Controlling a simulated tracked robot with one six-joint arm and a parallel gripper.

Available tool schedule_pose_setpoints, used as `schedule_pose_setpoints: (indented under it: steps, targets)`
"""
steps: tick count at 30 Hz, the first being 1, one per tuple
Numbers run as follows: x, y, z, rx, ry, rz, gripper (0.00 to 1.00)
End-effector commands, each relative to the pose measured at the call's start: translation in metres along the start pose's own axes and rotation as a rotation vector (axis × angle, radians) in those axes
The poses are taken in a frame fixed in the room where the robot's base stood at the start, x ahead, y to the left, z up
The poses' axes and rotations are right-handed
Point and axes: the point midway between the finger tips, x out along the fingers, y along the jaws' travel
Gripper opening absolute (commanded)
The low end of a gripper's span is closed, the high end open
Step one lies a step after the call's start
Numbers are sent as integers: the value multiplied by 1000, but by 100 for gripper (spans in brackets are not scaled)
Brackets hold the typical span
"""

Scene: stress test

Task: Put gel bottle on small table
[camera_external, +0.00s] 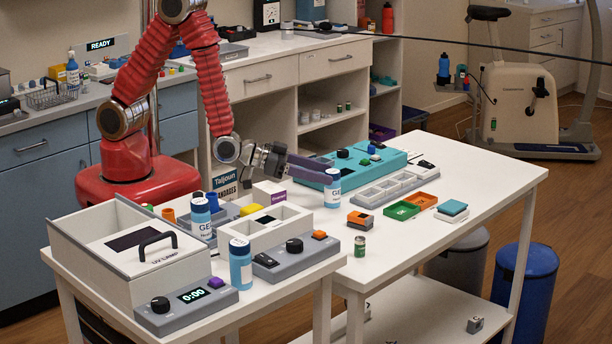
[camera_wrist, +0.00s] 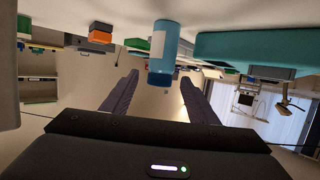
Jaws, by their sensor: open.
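A blue gel bottle with a white label (camera_external: 332,190) stands upright on the long white table (camera_external: 470,170). In the wrist view, which looks upside down, the bottle (camera_wrist: 164,45) shows ahead of and between my two purple fingers. My gripper (camera_external: 328,176) is open, with its fingertips at the upper part of this bottle; whether they touch it I cannot tell. It also shows in the wrist view (camera_wrist: 160,80) with space between its fingers. Two more gel bottles (camera_external: 200,222) (camera_external: 240,265) stand at the front left. The lower white table (camera_external: 300,280) at the front left appears to be the small one.
A UV lamp box (camera_external: 80,235), a timer (camera_external: 185,308) and a grey control box (camera_external: 297,258) crowd the front-left table. A teal device (camera_external: 375,158) lies just behind the bottle, a grey tray (camera_external: 385,190) to its right. The long table's right end is fairly clear.

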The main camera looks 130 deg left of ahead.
Motion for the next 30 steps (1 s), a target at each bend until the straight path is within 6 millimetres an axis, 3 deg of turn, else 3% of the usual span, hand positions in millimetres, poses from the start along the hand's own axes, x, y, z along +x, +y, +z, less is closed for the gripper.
schedule_pose_setpoints:
  steps: [7,17,30]
  targets:
    - [12,0,0,0,-2,0,54]
    - [15,0,0,0,-1,0,54]
    - [69,-1,0,-1,-1,-2,54]
